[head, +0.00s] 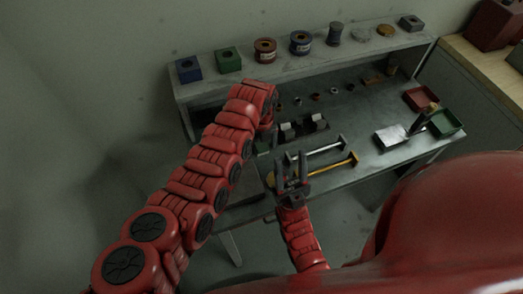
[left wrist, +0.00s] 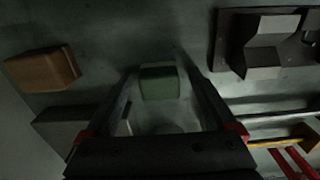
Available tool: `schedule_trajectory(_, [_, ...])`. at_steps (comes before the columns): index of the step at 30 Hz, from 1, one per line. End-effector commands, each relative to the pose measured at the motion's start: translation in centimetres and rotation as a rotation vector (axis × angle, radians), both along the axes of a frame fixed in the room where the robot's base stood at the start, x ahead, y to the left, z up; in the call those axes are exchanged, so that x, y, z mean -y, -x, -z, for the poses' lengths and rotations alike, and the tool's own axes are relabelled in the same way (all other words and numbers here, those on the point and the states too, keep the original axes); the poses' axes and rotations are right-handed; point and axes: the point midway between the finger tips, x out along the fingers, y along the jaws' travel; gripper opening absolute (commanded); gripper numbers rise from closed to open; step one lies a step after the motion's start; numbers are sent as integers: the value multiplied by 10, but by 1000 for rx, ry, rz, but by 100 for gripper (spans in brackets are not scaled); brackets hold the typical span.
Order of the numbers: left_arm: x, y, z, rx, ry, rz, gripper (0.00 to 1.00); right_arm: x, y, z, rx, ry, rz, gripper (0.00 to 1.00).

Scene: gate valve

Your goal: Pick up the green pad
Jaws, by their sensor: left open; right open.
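The green pad (left wrist: 160,83) is a small block on the grey bench top. In the left wrist view it lies between the tips of my left gripper (left wrist: 158,70), which is open, with a finger on each side. I cannot tell whether a finger touches it. My right gripper (head: 291,165) is open and empty, fingers up, near the front edge of the bench beside the yellow-handled tool.
A brown block (left wrist: 40,69) and a grey block lie left of the pad. A dark fixture with grey blocks (left wrist: 268,45) stands to its right. A silver bar tool (head: 315,151) and a yellow tool (head: 330,168) lie at the front. A raised shelf (head: 300,62) holds several parts behind.

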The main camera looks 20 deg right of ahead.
Motion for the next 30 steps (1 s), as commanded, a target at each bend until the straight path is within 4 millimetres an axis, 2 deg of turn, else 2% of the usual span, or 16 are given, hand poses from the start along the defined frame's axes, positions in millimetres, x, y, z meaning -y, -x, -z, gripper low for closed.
schedule_trajectory(4, [0, 0, -2, 0, 1, 0, 90, 0, 0, -2, 0, 0, 0, 50])
schedule_trajectory(19, [0, 0, -2, 0, 0, -1, 0, 0, 0, -2, 1, 0, 0, 50])
schedule_trajectory(30, [0, -1, -5, 0, 0, -1, 0, 0, 0, 1, 1, 0, 0, 50])
